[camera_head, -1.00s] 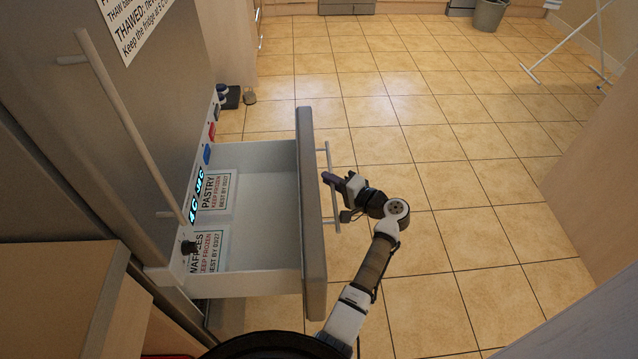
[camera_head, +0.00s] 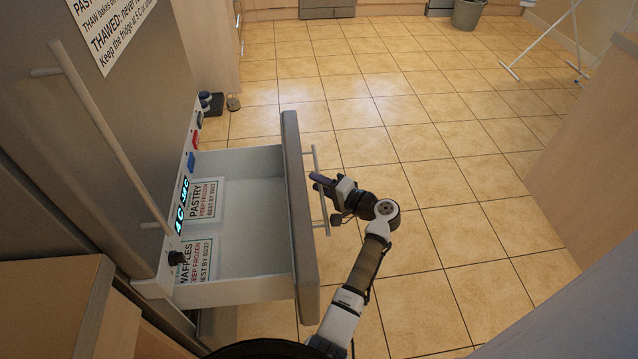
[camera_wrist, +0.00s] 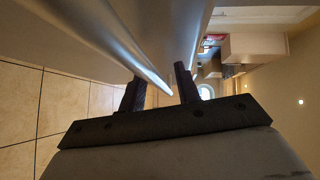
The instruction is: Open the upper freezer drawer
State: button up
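The upper freezer drawer (camera_head: 262,195) is pulled well out of the fridge-freezer, its front panel (camera_head: 297,200) standing clear of the body. Inside are flat packs labelled PASTRY (camera_head: 203,199) and WAFFLES (camera_head: 197,262). A thin bar handle (camera_head: 311,160) runs along the drawer front. My gripper (camera_head: 317,184) is at the middle of this handle, its fingertips beside or around the bar. In the wrist view, my gripper's fingers (camera_wrist: 160,92) are spread apart, with a silvery edge running down to the gap between them. I cannot tell whether they touch the handle.
The fridge door (camera_head: 125,75) above has a long vertical handle (camera_head: 100,135). A wooden cabinet (camera_head: 50,300) is at the lower left. Tiled floor (camera_head: 430,150) lies open beyond my arm. A light panel (camera_head: 600,140) stands on the right, with a bin (camera_head: 467,14) far back.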

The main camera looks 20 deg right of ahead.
jog(key=b+v, duration=0.1)
jog(key=v, duration=1.2)
jog(key=shift+s+b, duration=0.15)
jog(key=shift+b, duration=0.2)
jog(key=shift+d, duration=0.15)
